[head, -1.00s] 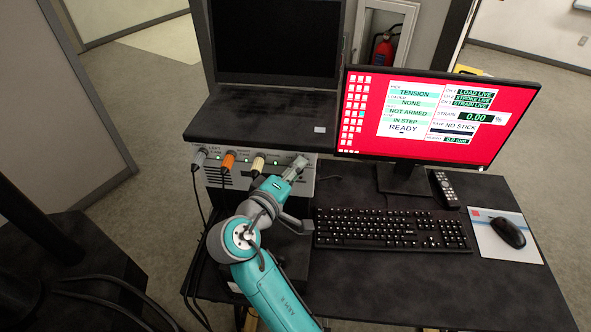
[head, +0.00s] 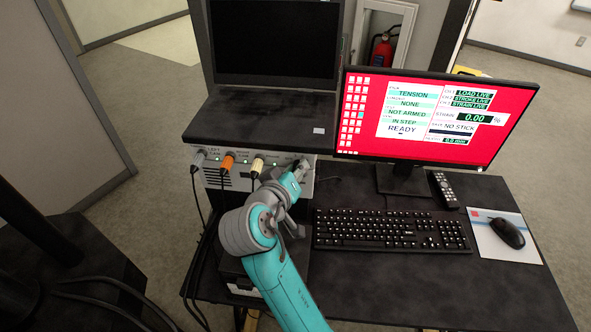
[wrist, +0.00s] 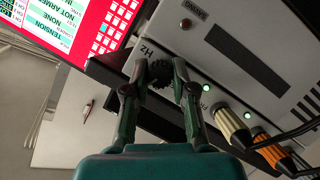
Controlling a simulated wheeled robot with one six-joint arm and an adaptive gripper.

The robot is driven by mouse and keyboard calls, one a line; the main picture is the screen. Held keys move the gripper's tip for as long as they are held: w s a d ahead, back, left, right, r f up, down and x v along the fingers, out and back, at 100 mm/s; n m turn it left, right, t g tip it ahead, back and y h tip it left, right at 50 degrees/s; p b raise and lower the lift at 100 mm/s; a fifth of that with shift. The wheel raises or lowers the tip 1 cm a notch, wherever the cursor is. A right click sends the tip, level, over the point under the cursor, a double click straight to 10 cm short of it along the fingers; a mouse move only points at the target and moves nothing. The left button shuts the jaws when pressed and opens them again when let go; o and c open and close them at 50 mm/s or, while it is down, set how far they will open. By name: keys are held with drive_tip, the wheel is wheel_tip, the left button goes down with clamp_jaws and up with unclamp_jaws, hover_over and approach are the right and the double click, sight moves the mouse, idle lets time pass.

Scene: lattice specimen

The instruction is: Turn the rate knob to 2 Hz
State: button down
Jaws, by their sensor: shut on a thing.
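The rate knob (wrist: 160,72) is a dark ribbed dial on the pale front of the control box (wrist: 225,40), beside the letters "Hz" in the wrist view. My gripper (wrist: 161,70) has its two fingers closed on the knob, one on each side. In the head view my gripper (head: 300,170) is at the right end of the box's front (head: 240,179), and the knob is hidden behind it. The number the knob points to cannot be read.
Grey, orange (head: 228,160) and cream (head: 257,167) cable plugs sit in the box front left of my gripper. A monitor (head: 430,120), keyboard (head: 390,230) and mouse (head: 507,233) are to the right.

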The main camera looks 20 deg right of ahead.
drive_tip(key=shift+f, duration=0.1)
idle(0.3)
drive_tip(key=c, duration=0.9)
unclamp_jaws()
drive_tip(key=shift+c, duration=0.2)
drive_tip(key=v, duration=1.2)
